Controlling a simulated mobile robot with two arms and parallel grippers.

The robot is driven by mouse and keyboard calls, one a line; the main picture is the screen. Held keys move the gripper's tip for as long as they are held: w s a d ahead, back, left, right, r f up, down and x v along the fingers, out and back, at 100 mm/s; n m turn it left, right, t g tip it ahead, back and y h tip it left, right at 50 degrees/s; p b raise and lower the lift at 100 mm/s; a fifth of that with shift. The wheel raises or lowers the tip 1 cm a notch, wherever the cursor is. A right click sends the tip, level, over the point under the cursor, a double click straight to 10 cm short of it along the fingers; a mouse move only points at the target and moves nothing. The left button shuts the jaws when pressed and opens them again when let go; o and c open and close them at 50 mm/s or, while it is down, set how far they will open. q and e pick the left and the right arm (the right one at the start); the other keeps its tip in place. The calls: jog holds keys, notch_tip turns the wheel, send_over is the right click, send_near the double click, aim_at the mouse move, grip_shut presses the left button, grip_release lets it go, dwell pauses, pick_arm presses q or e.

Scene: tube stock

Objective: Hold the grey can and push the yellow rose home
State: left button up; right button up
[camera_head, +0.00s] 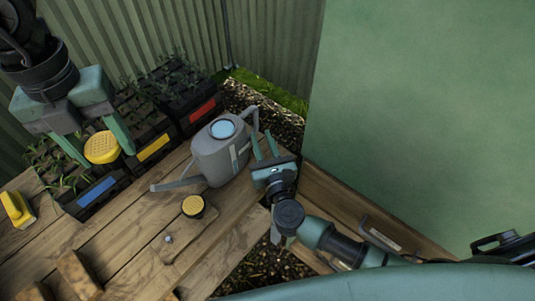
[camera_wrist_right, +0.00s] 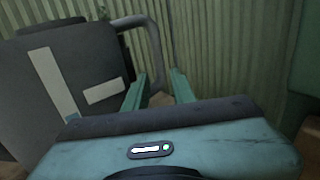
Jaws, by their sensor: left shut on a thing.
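The grey can (camera_head: 218,160) stands upright on the wooden bench, its spout (camera_head: 172,185) pointing left and its handle (camera_head: 253,115) on the right. In the right wrist view, the can (camera_wrist_right: 85,80) fills the left side. My left gripper (camera_head: 104,146) is shut on a yellow rose (camera_head: 102,147) with a dotted face, held up at the left, away from the spout tip. My right gripper (camera_head: 265,145) is open, its fingers beside the can's handle side. In the right wrist view its fingertips (camera_wrist_right: 158,84) point towards the handle loop (camera_wrist_right: 154,50); I cannot tell whether they straddle it.
A smaller yellow-topped round piece (camera_head: 193,206) stands on a board in front of the can. Seedling trays with blue (camera_head: 97,191), yellow (camera_head: 153,147) and red (camera_head: 202,110) labels line the back. A yellow object (camera_head: 17,209) lies far left. Wooden blocks (camera_head: 78,272) are at front left.

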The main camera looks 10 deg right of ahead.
aim_at(257, 126)
jog(key=shift+w+a, duration=0.1)
jog(key=shift+w, duration=1.95)
jog(key=shift+c, duration=0.4)
grip_shut()
